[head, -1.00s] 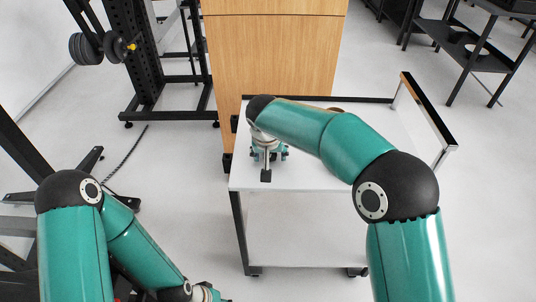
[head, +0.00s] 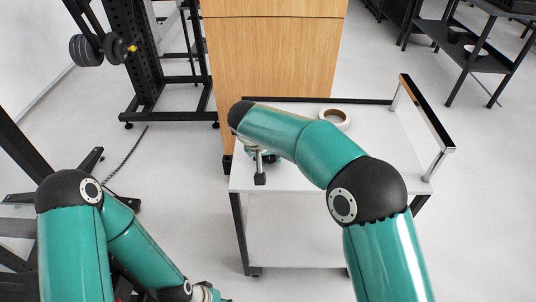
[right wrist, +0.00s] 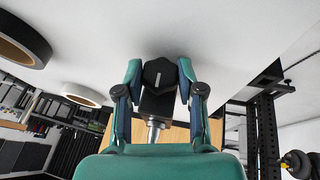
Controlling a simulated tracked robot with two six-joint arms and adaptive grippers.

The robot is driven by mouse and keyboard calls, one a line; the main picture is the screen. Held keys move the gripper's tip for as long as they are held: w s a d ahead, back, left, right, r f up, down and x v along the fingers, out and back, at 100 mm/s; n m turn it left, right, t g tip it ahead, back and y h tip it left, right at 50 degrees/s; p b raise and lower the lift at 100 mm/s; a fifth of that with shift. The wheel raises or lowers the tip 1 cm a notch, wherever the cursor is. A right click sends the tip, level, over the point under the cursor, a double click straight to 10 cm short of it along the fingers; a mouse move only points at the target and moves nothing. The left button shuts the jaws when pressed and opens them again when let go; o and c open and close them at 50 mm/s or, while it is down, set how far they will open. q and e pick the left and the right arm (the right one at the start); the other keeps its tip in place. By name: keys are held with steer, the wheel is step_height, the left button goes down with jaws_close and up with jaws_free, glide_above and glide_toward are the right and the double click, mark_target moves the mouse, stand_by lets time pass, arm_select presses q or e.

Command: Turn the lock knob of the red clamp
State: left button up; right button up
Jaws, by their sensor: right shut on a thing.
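My right gripper (head: 259,157) is over the far-left part of the white cart top (head: 400,160), mostly hidden below my wrist. In the right wrist view its fingers (right wrist: 158,78) are closed on the sides of a black hexagonal piece (right wrist: 159,75), which looks like a knob. A short silver shaft (right wrist: 153,131) shows below this piece. I cannot make out any red clamp body in either view. My left gripper (head: 206,292) is at the bottom edge of the head view, cut off, and its fingers cannot be judged.
A raised black-and-silver handle (head: 428,112) stands at the cart's right end. A wooden cabinet (head: 275,60) is behind the cart. A black rack (head: 148,60) stands at the left.

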steer(key=shift+h, duration=0.4)
steer(key=o, duration=1.2)
steer(key=shift+c, duration=0.2)
steer(key=shift+a, duration=0.1)
steer(key=shift+r, duration=0.1)
steer(key=v, duration=1.1)
steer(key=shift+s+a+r, duration=0.15)
steer(key=shift+s+r, duration=0.05)
steer(key=shift+r, duration=0.1)
